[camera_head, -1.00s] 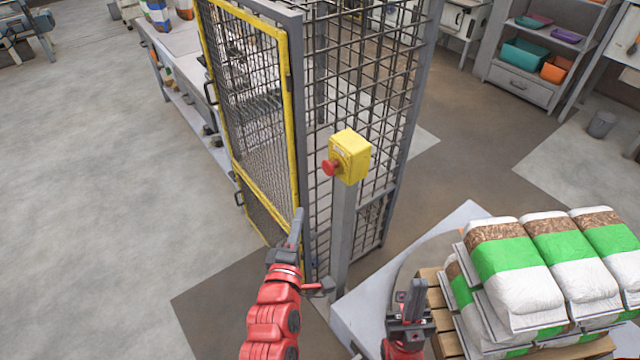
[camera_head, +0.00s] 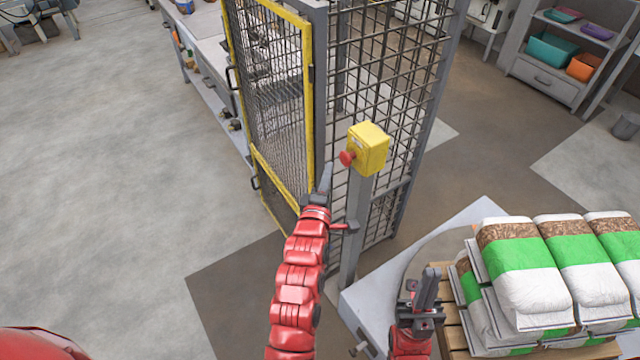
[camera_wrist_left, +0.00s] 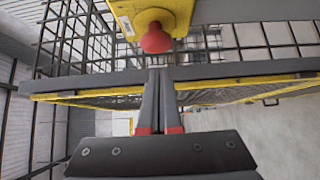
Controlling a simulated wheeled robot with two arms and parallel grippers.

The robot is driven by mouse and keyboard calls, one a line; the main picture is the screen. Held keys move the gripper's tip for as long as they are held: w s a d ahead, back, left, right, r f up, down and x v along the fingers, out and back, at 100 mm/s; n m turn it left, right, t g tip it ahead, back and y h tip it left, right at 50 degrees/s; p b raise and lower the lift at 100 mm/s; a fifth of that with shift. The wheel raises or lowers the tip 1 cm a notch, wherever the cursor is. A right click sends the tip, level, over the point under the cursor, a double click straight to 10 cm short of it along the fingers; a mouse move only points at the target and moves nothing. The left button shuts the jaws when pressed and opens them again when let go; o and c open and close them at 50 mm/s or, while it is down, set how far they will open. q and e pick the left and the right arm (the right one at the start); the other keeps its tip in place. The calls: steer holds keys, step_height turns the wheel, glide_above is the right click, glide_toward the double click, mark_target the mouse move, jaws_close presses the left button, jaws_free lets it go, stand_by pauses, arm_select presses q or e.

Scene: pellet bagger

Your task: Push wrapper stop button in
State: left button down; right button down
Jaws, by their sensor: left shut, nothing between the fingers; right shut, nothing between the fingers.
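The wrapper stop button (camera_head: 347,158) is a red knob on the left face of a yellow box (camera_head: 371,150), which sits on top of a grey post. It stands out from the box. In the left wrist view the red button (camera_wrist_left: 156,38) is just beyond and above my fingertips, with the yellow box (camera_wrist_left: 123,14) around it. My left gripper (camera_head: 325,172) is shut and empty, its tips left of and slightly below the button, with a visible gap in the wrist view. My right gripper (camera_head: 430,282) is shut and empty, beside the pallet at lower right.
A mesh cage (camera_head: 395,70) with a yellow-framed door (camera_head: 310,100) stands right behind the post. White and green bags (camera_head: 525,270) are stacked on a wooden pallet (camera_head: 453,325) at the right. The floor at left is clear.

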mark_target(348, 158)
arm_select(q)
steer(key=shift+w+d, duration=0.35)
steer(key=shift+d, duration=0.2)
steer(key=shift+w+d, duration=0.35)
steer(key=shift+d, duration=0.2)
